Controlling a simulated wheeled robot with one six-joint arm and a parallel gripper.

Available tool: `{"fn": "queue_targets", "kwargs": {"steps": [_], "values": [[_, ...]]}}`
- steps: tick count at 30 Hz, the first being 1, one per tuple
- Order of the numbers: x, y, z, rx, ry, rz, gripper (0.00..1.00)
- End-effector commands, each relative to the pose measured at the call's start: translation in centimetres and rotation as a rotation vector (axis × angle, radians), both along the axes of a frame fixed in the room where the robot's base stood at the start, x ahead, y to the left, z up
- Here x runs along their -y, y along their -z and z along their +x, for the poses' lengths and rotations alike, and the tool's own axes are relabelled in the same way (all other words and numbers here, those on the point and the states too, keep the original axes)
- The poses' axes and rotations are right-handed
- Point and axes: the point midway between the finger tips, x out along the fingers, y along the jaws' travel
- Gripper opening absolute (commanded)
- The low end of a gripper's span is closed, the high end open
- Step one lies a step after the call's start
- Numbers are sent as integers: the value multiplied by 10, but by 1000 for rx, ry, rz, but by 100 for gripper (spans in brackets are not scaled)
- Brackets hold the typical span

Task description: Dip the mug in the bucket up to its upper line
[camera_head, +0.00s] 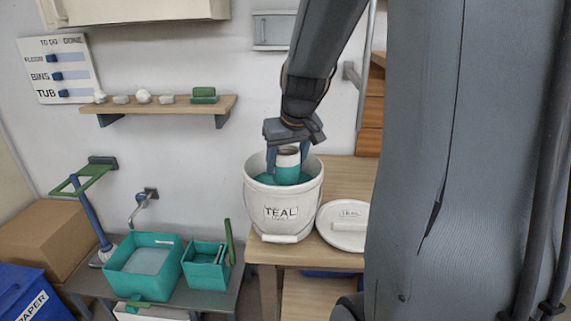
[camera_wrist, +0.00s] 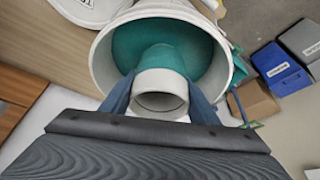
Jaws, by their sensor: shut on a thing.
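My gripper (camera_head: 287,158) is shut on a mug (camera_head: 289,161), with one blue finger on each side of it. The mug is upright, inside the mouth of the white bucket (camera_head: 258,203) labelled TEAL. Its upper part is white and its lower part is teal. Teal glaze (camera_head: 308,178) lies in the bucket around and below it. In the wrist view the mug's white rim (camera_wrist: 160,82) faces me, with its teal part beyond it against the glaze (camera_wrist: 205,55). I cannot tell how deep its base sits, and no marked line shows clearly.
A white lid (camera_head: 342,238) lies on the wooden bench (camera_head: 350,172) right of the bucket. Lower left, a teal basin (camera_head: 141,265) and a smaller teal bin (camera_head: 205,270) stand on a grey table. A shelf (camera_head: 160,106) with small pieces hangs on the wall.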

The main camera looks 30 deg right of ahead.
Motion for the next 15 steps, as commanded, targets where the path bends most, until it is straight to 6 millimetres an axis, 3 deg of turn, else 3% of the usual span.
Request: {"fn": "queue_targets", "kwargs": {"steps": [15], "values": [[0,-61,0,2,0,0,19]]}}
